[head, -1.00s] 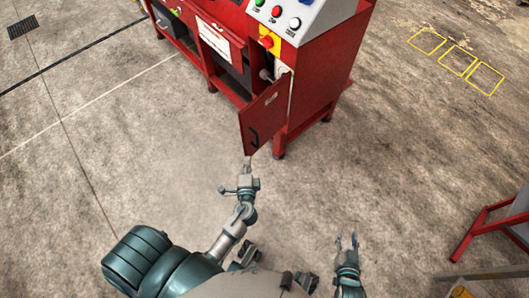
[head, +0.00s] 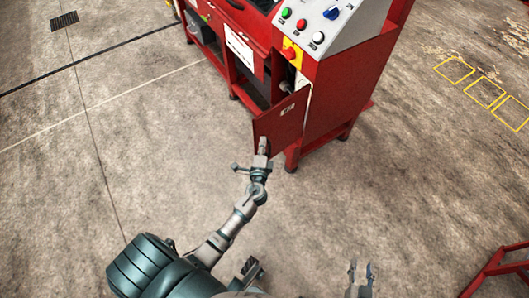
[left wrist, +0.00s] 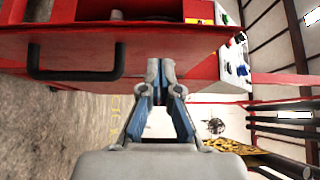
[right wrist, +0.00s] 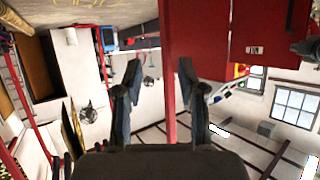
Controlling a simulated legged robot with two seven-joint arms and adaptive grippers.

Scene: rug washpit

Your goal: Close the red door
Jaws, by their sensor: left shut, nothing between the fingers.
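The red door (head: 284,124) stands open on the red cabinet, swung out towards me. In the left wrist view the door (left wrist: 190,42) fills the top, with its black handle (left wrist: 75,74) to the left of my fingertips. My left gripper (head: 263,142) is shut and empty, its tips at the door's lower outer part; I cannot tell whether they touch. In the head view it hides the handle. My right gripper (head: 361,268) is open and empty, low and right of the door, apart from it; its spread fingers also show in the right wrist view (right wrist: 160,72).
The red cabinet (head: 340,88) carries a sloped grey panel (head: 335,22) with buttons and a yellow-and-red switch (head: 291,53) above the door opening. A red frame (head: 497,272) stands at the lower right. The concrete floor (head: 150,165) to the left is clear.

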